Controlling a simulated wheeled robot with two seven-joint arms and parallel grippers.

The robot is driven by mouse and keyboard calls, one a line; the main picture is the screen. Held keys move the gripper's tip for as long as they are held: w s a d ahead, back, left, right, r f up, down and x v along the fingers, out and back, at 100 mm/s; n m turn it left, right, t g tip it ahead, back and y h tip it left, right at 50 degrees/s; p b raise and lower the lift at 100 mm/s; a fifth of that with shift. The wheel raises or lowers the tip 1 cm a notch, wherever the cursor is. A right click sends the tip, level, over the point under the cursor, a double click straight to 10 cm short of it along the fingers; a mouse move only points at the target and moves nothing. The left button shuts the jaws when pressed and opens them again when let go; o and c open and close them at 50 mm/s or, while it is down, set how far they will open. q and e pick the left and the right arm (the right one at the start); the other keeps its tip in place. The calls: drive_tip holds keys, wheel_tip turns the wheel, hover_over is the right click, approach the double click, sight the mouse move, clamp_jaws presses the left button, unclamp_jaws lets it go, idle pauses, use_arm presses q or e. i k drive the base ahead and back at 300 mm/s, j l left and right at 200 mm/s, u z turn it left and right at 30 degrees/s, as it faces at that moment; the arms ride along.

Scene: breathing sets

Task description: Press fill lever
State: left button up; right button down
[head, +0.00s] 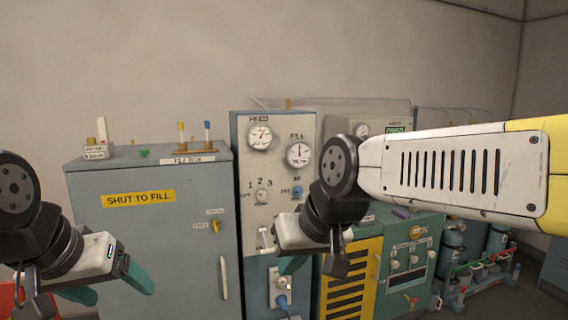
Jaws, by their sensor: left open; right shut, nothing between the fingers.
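The grey panel (285,190) in the middle carries two round gauges, FEED (260,136) and FILL (299,154). A small white lever (265,238) sits low on its face, just left of my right gripper. I cannot tell for sure which lever is the fill lever. My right gripper (292,265) is shut and empty in front of the panel's lower part. It hides part of the panel; contact cannot be told. My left gripper (108,287) is open and empty at lower left, in front of the cabinet.
A grey cabinet (150,240) marked SHUT TO FILL has a pale handle (223,277). A green and yellow machine (405,265) and cylinders (455,240) are at right.

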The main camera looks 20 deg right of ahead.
sight(267, 251)
drive_tip(key=i+l, duration=0.25)
drive_tip(key=l, duration=0.15)
drive_tip(key=i+l, duration=0.3)
drive_tip(key=l, duration=0.15)
drive_tip(key=i+l+u, duration=0.1)
drive_tip(key=i+l, duration=0.15)
drive_tip(key=l, duration=0.15)
drive_tip(key=k+u, duration=0.2)
drive_tip(key=u, duration=0.3)
